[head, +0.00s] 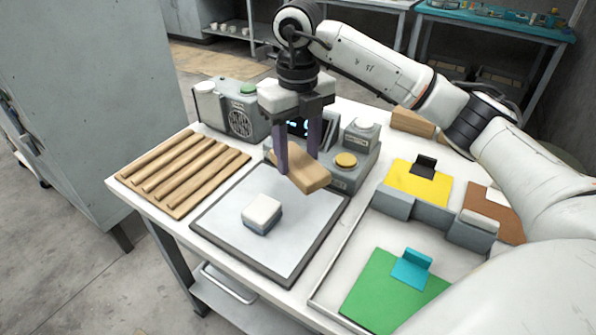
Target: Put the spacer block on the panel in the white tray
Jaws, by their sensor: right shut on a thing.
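My right gripper (298,158) points down above the far part of the pale, dark-edged panel (232,229). It is shut on a tan wooden block (301,172), held tilted between the two fingers. A small block with a white top and blue-grey lower part (262,214) sits on the panel, nearer the front and apart from the gripper. Which of these two is the spacer block, I cannot tell. The white tray (345,247) with a thin rim is at the right; my right arm hides part of it. My left gripper is out of view.
A slotted wooden rack (180,172) lies at the left. Grey devices with buttons (345,160) stand behind the panel. Green (385,290) and yellow (415,184) mats with upright tabs and grey blocks (473,232) occupy the right side. The panel's front is clear.

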